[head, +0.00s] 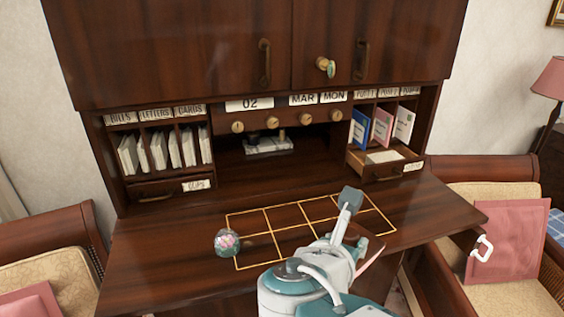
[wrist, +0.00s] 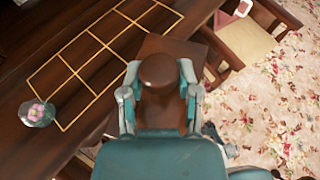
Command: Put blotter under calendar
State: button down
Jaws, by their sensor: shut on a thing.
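The blotter (wrist: 158,70) is a dark brown wooden block with a round knob. In the wrist view my gripper (wrist: 158,92) is shut on it, with a finger on either side of the knob. In the head view the blotter (head: 374,246) is partly hidden behind my gripper (head: 350,212), over the right front part of the desk; a pinkish curved edge shows. I cannot tell its height above the desk. The calendar (head: 290,101), reading 02 MAR MON, is set in the desk's upper part, above an open niche (head: 232,160).
A small object on a pale base (head: 268,145) stands inside the niche. A glass paperweight with a pink flower (head: 227,242) sits at the left corner of a yellow grid (head: 270,218) on the desk. An open drawer (head: 384,160) juts out right of the niche. Chairs flank the desk.

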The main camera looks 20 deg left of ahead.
aim_at(318, 174)
jog(key=i, duration=1.15)
